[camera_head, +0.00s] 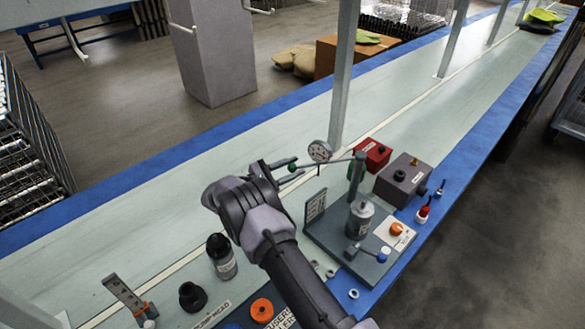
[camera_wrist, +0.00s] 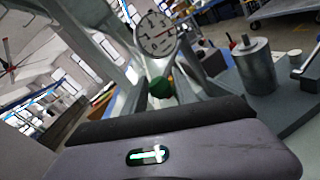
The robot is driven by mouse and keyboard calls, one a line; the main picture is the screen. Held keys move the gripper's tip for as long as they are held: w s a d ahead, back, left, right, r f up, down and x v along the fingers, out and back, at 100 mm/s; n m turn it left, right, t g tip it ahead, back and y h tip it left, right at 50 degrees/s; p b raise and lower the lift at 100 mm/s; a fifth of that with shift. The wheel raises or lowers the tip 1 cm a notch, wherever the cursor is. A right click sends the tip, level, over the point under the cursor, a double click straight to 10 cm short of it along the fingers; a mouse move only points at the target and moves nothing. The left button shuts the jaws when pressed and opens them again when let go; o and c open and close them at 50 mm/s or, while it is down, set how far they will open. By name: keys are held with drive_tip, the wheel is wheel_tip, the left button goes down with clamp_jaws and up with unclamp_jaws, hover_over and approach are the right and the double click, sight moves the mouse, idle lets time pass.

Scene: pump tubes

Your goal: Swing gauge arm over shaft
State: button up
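The round dial gauge (camera_head: 319,151) sits at the left end of a thin horizontal gauge arm (camera_head: 338,161), which runs from a grey-green post (camera_head: 356,170). A green knob (camera_head: 292,167) is just left of the gauge. The silver cylinder with a short shaft (camera_head: 360,218) stands upright on the grey base plate, in front of the post. My gripper (camera_head: 292,166) has its fingers on either side of the green knob, apparently with small gaps. In the wrist view, the knob (camera_wrist: 160,87) lies between the fingers, the gauge (camera_wrist: 156,33) beyond, and the cylinder (camera_wrist: 256,65) to the right.
A red box (camera_head: 372,155) and a grey box (camera_head: 402,178) stand behind and right of the fixture. A slotted upright plate (camera_head: 315,206) is on the base plate's left.

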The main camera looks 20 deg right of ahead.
clamp_jaws()
idle(1.2)
